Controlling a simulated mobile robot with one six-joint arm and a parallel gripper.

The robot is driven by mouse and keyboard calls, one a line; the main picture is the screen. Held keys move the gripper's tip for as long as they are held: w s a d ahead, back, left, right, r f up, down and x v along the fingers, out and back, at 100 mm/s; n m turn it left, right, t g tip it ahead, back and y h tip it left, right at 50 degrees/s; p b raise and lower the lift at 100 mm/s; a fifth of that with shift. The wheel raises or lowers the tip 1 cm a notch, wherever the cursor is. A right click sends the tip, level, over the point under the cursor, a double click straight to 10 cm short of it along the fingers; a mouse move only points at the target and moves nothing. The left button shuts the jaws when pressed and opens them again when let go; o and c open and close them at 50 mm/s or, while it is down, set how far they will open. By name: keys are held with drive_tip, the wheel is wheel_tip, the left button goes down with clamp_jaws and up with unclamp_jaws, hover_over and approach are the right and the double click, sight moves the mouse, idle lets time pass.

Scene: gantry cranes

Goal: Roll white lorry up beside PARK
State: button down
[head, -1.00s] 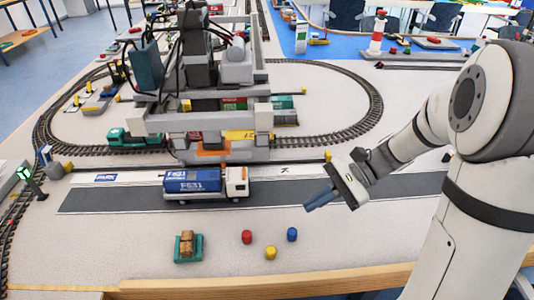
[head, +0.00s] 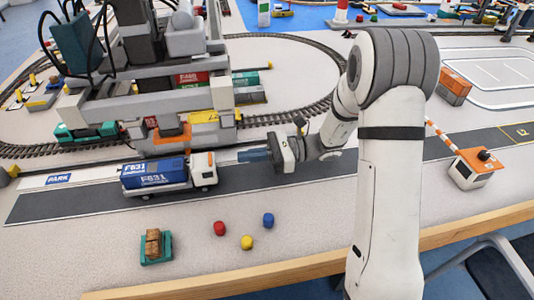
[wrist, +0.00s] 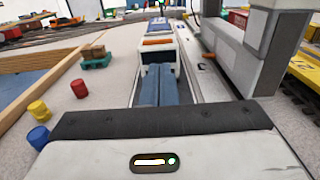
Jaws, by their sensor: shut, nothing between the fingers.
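The white lorry (head: 204,171) carries a blue container (head: 153,174) and stands on the dark road strip (head: 100,201), its cab facing right. The blue PARK sign (head: 58,178) is on the pale strip along the road's far edge, to the left of the lorry. My gripper (head: 248,156) is shut and empty, just right of the cab, with its blue fingers pointing left at it. In the wrist view the shut fingers (wrist: 158,86) point at the lorry's cab (wrist: 157,52). I cannot tell whether they touch it.
The gantry crane (head: 170,90) stands over the railway track behind the lorry. Red (head: 219,228), yellow (head: 246,242) and blue (head: 268,220) pegs and a green pallet (head: 156,250) lie in front of the road. An orange-topped barrier box (head: 472,168) stands at right. The road left of the lorry is clear.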

drive_tip(key=x, duration=0.5)
drive_tip(key=shift+s+a, duration=0.1)
